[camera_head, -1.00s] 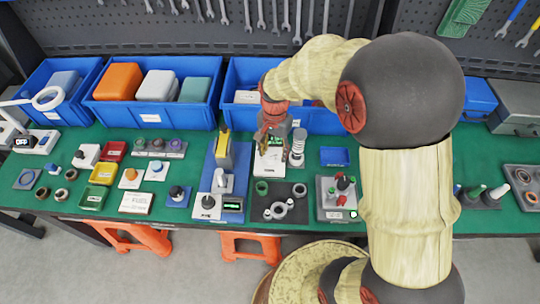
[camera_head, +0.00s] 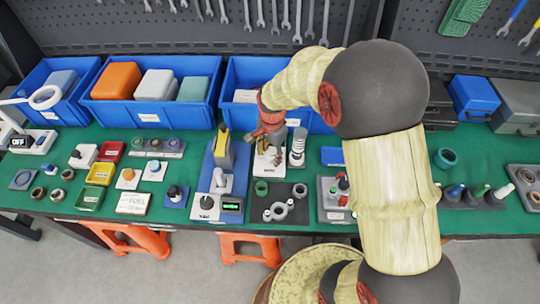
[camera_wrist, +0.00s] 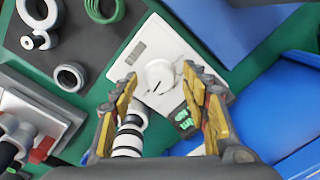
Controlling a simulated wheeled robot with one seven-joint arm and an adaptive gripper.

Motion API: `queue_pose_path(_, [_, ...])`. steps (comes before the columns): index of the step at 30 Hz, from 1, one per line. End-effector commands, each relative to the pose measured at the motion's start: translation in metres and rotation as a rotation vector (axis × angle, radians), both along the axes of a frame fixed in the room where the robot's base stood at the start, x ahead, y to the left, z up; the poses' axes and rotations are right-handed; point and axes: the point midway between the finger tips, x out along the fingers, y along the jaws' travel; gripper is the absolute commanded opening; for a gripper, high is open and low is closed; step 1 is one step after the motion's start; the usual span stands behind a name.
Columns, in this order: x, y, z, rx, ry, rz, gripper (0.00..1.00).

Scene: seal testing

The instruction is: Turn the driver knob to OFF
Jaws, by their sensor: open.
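In the wrist view, a white panel (camera_wrist: 152,50) carries a round white knob (camera_wrist: 159,74) with small marks around it, too small to read. A dark display with green characters (camera_wrist: 185,120) is at the panel's lower edge. My gripper (camera_wrist: 159,80) is open, with its yellow-padded fingers on either side of the knob in the picture. I cannot tell whether they touch it or are above it. In the head view, my gripper (camera_head: 268,140) points down over the white panel (camera_head: 267,172) and hides its knob.
A striped white cylinder (camera_head: 298,146) stands close at the right of my gripper. A blue stand with a yellow part (camera_head: 223,150) is at the left. Blue bins (camera_head: 150,117) line the back. Rings lie on a dark mat (camera_head: 297,212) in front.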

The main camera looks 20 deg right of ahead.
Motion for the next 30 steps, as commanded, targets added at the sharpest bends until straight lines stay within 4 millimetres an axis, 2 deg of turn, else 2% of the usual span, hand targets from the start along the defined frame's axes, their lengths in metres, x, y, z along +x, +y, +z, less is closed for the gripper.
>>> queue_pose_path(10, [0.0007, 0.0001, -0.0027, 0.000, -0.002, 0.001, 0.45])
queue_pose_path(30, [0.0007, 0.0002, -0.0026, 0.000, -0.002, 0.001, 0.07])
